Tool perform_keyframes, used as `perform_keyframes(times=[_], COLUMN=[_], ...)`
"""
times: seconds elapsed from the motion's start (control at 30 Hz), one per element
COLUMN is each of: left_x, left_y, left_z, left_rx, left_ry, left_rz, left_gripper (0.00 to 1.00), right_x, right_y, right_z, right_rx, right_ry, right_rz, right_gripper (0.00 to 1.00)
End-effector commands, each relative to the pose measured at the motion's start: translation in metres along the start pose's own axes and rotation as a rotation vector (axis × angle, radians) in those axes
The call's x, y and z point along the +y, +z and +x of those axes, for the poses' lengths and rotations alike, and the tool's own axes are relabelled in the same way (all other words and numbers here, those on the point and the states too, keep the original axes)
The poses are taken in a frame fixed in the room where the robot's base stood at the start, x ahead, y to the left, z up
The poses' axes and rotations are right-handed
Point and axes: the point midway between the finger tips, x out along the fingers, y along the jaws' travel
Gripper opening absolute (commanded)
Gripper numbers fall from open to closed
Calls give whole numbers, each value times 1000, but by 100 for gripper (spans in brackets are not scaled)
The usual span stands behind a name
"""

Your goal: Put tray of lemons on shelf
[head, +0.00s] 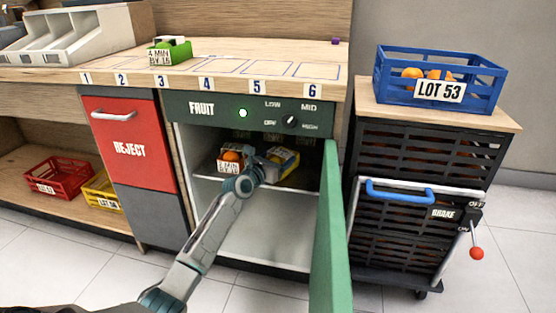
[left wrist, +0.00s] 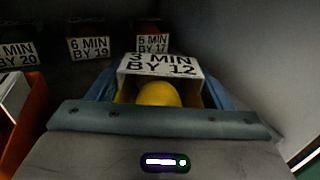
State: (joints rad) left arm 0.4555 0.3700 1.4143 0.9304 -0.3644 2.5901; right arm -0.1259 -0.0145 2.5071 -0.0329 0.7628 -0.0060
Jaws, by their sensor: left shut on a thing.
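The tray of lemons, with a white label reading "3 MIN BY 12" (left wrist: 160,65), is in the left wrist view with a yellow lemon (left wrist: 158,95) in it. My left gripper (left wrist: 158,92) is shut on this tray, with blue-grey fingers on both sides. In the head view, my left gripper (head: 268,165) reaches into the open fruit cabinet, and the yellow tray (head: 285,158) shows at its tip, partly hidden. I cannot tell whether the tray touches the shelf (head: 215,180). My right gripper is not in view.
A tray with orange fruit (head: 231,157) stands just left of my gripper. Several labelled trays (left wrist: 88,47) stand further back. The green door (head: 331,235) hangs open on the right. A black cart with a blue crate (head: 440,75) stands right of it.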

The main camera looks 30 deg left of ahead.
Motion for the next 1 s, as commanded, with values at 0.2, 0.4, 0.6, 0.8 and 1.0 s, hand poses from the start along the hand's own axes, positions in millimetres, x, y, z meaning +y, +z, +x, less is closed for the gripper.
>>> perform_keyframes(times=[0.2,0.4,0.6,0.8,1.0], left_x=[0,0,1,0,1], left_y=[-2,-2,1,4,3], left_z=[0,0,-5,-35,-75], left_rx=[0,0,2,5,5], left_ry=[0,0,1,0,0], left_rz=[0,0,2,3,4], left_gripper=[94,94,94,94,94], right_x=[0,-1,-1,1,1], right_y=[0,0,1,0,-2], right_z=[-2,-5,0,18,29], right_rx=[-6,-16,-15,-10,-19], right_ry=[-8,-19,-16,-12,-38], right_rz=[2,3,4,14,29], right_gripper=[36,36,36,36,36])
